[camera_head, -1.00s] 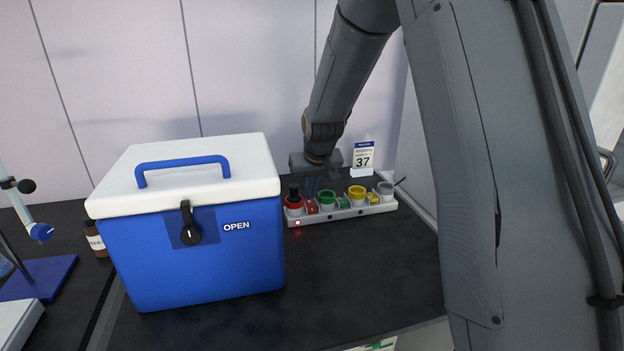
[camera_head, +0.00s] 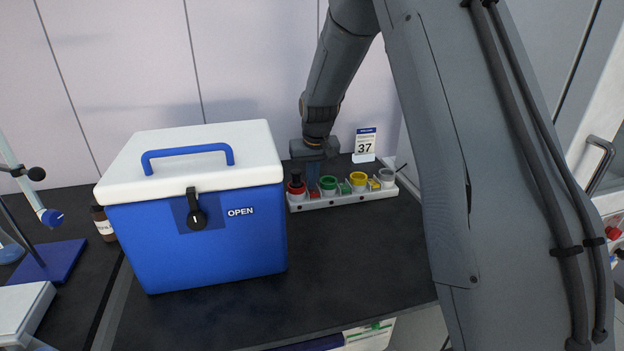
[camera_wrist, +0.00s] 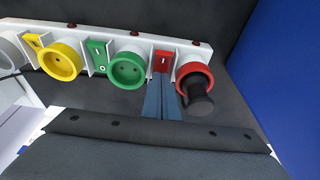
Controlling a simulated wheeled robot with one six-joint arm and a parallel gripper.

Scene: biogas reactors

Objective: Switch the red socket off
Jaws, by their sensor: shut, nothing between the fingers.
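The white socket strip (camera_head: 345,199) lies on the dark bench. Its red socket (camera_wrist: 194,73) is at the left end in the head view, with a black plug (camera_wrist: 200,98) in it; the socket also shows in the head view (camera_head: 296,188). The red switch (camera_wrist: 163,62) sits beside this socket. My gripper (camera_wrist: 163,80) is shut and empty, its blue-grey fingertips at the lower edge of the red switch, seemingly touching it. In the head view my gripper (camera_head: 312,184) reaches down at the strip. The small lamp (camera_wrist: 195,43) by the red socket looks dark.
Green (camera_wrist: 128,69) and yellow (camera_wrist: 62,61) sockets with switches follow along the strip, then a grey one (camera_head: 387,175). A blue cooler box (camera_head: 200,240) stands close on the left. A calendar (camera_head: 364,144) stands behind the strip. The bench in front is clear.

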